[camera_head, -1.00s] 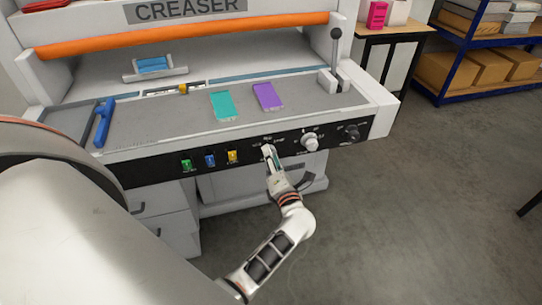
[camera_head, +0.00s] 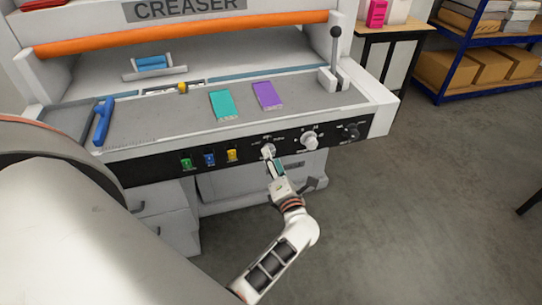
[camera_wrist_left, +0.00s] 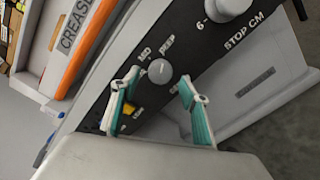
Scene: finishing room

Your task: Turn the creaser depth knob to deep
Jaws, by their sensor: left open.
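The creaser (camera_head: 225,164) has a black front panel with the depth knob (camera_head: 267,152), a small pale round knob. My left gripper (camera_head: 274,165) is just in front of and below the knob. In the left wrist view the gripper (camera_wrist_left: 158,88) is open, its teal-padded fingers apart, with the knob beyond the gap and apparently clear of them. My right gripper is not in view.
A larger stop knob (camera_head: 309,141) and a dark knob (camera_head: 352,131) sit to the right on the panel. Green, blue and yellow switches (camera_head: 209,159) sit to the left. Teal (camera_head: 223,105) and purple (camera_head: 267,96) pieces lie on the bed.

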